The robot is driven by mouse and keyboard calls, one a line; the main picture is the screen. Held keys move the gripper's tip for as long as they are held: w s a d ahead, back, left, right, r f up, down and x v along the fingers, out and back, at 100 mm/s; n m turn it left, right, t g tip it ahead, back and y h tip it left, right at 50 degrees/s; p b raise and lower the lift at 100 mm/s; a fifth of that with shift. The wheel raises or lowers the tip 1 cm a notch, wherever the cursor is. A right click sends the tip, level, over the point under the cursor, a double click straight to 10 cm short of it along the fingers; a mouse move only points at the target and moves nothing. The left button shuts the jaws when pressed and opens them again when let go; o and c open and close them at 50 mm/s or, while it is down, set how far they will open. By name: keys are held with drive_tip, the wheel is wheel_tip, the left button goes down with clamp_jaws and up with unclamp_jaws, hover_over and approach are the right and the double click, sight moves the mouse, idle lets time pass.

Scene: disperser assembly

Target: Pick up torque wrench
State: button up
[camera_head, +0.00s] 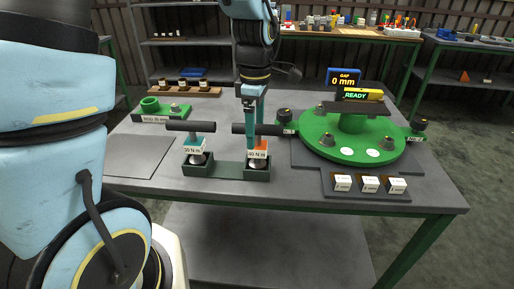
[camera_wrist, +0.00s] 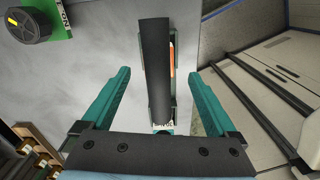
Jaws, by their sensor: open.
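Two torque wrenches stand upright in a dark green holder (camera_head: 228,171) near the front of the table. The left one (camera_head: 196,151) is labelled 20 or 30 N·m; the small print is hard to read. The right one (camera_head: 258,153) is labelled 40 N·m and has an orange part. Each has a black horizontal handle on top. My gripper (camera_head: 250,103) is above the right wrench. In the wrist view my gripper (camera_wrist: 158,90) is open, its teal fingers on either side of the black handle (camera_wrist: 160,75), with gaps on both sides.
A green round disperser base (camera_head: 350,140) with a READY display (camera_head: 362,94) stands to the right. Small white blocks (camera_head: 370,184) sit in a tray at the front right. A green fixture (camera_head: 160,108) is at the back left. A grey mat (camera_head: 128,156) on the left is bare.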

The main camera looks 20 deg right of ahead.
sight(257, 144)
drive_tip(key=f, duration=0.1)
drive_tip(key=f+p, duration=0.1)
drive_tip(key=f, duration=0.3)
drive_tip(key=shift+d, duration=0.25)
clamp_jaws()
idle(0.5)
drive_tip(key=shift+r, duration=0.1)
